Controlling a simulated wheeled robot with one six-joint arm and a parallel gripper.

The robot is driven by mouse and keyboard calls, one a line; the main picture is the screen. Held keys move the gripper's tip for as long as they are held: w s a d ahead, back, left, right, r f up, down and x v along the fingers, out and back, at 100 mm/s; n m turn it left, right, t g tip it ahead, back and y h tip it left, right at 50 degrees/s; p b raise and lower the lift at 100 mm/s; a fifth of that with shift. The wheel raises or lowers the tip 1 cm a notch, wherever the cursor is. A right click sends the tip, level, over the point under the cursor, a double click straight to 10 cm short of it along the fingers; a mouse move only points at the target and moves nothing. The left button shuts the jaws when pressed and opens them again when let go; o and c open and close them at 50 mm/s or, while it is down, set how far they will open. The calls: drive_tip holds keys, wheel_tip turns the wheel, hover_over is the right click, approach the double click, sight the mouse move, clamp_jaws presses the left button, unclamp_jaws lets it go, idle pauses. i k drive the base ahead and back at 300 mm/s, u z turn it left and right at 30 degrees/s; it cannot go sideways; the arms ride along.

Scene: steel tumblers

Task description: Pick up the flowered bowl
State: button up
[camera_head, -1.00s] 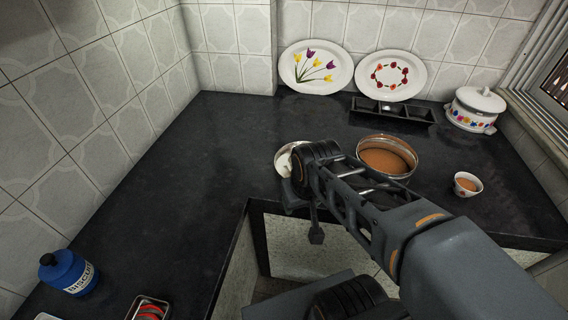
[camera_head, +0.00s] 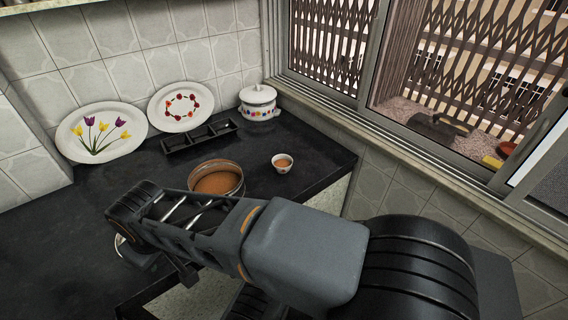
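A small white bowl (camera_head: 282,166) with dark marks on its side and brown contents stands on the black counter, right of centre. A lidded white pot (camera_head: 258,103) with a coloured flower band stands behind it, near the window; I cannot tell for certain which of the two is the flowered bowl. My arm reaches leftward across the front of the counter. My gripper (camera_head: 180,268) points down near the counter's front edge, well left of the small bowl and apart from it. Its fingers are mostly hidden by my arm, so I cannot tell whether it is open.
A wide steel-rimmed pan (camera_head: 217,180) with brown contents stands between my arm and a black divided tray (camera_head: 199,136). Two decorated plates (camera_head: 101,132) (camera_head: 181,106) lean on the wall. A pale round dish (camera_head: 122,250) is partly hidden beneath my wrist. Counter right of the small bowl is clear.

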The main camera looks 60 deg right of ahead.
sight(282, 162)
drive_tip(key=z, duration=2.1)
